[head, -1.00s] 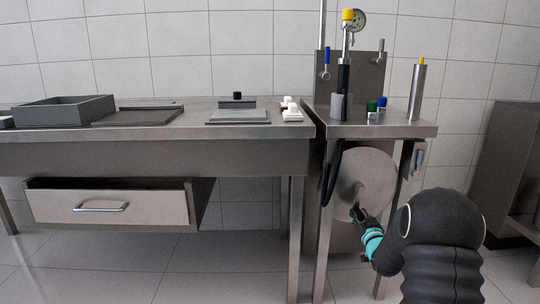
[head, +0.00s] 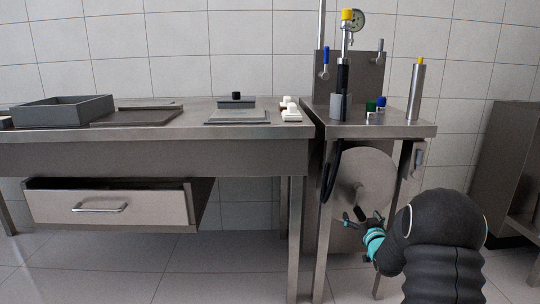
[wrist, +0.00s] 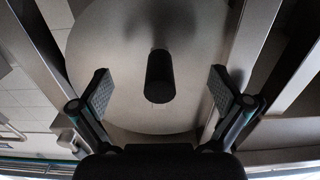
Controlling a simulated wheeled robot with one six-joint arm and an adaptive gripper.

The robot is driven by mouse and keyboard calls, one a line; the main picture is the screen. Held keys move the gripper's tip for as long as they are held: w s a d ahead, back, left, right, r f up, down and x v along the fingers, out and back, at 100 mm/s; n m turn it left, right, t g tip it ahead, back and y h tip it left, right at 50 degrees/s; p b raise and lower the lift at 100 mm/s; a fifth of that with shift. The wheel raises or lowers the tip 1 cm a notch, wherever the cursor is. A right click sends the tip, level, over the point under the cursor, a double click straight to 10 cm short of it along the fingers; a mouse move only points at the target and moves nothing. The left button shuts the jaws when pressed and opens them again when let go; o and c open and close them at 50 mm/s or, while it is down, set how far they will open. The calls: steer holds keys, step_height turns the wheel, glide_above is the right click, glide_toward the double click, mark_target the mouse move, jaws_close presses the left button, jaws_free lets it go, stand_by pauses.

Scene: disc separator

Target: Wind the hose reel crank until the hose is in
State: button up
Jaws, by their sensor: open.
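The hose reel is a round grey disc (head: 365,182) under the right-hand steel stand. It also fills the middle of the wrist view (wrist: 110,40). A black crank handle (wrist: 160,78) sticks out from the disc's face toward the wrist camera. My gripper (head: 355,218) is in front of the disc's lower part. In the wrist view my gripper (wrist: 160,92) is open, with one finger pad on each side of the handle and a clear gap on both sides. The black hose (head: 331,172) hangs down beside the disc on the left.
The steel stand's front leg (head: 320,230) is left of my gripper, and another leg (head: 392,215) is to its right. A long steel table (head: 150,155) with an open drawer (head: 110,207) stands to the left. The floor in front is clear.

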steer(key=s, duration=0.8)
steer(key=shift+d, duration=0.15)
stand_by(0.4)
steer(key=s+d+f+m+g+h, duration=0.1)
steer(key=s+f+g, duration=0.2)
steer(key=f, duration=0.3)
steer(key=s+d+f+g+h, duration=0.1)
steer(key=s+d+f+g, duration=0.1)
steer(key=f+g, duration=0.3)
steer(key=s+a+m+g+p, duration=0.1)
steer(key=s+g, duration=0.2)
steer(key=s, duration=0.6)
steer(key=s+a+r+p, duration=0.3)
steer(key=s+a+r, duration=0.2)
steer(key=s+r, duration=0.4)
steer(key=s+a+r+n+g+y+p, duration=0.1)
steer(key=s+a+r+p, duration=0.2)
steer(key=s+a+r, duration=0.3)
steer(key=s+a+r+p, duration=0.3)
steer(key=s+a+r, duration=0.3)
steer(key=s+r, duration=0.6)
step_height(320, 180, up, 3)
steer(key=shift+s+a+r+n+p, duration=0.15)
steer(key=shift+s+a+n+p, duration=0.1)
steer(key=shift+s+n+p, duration=0.1)
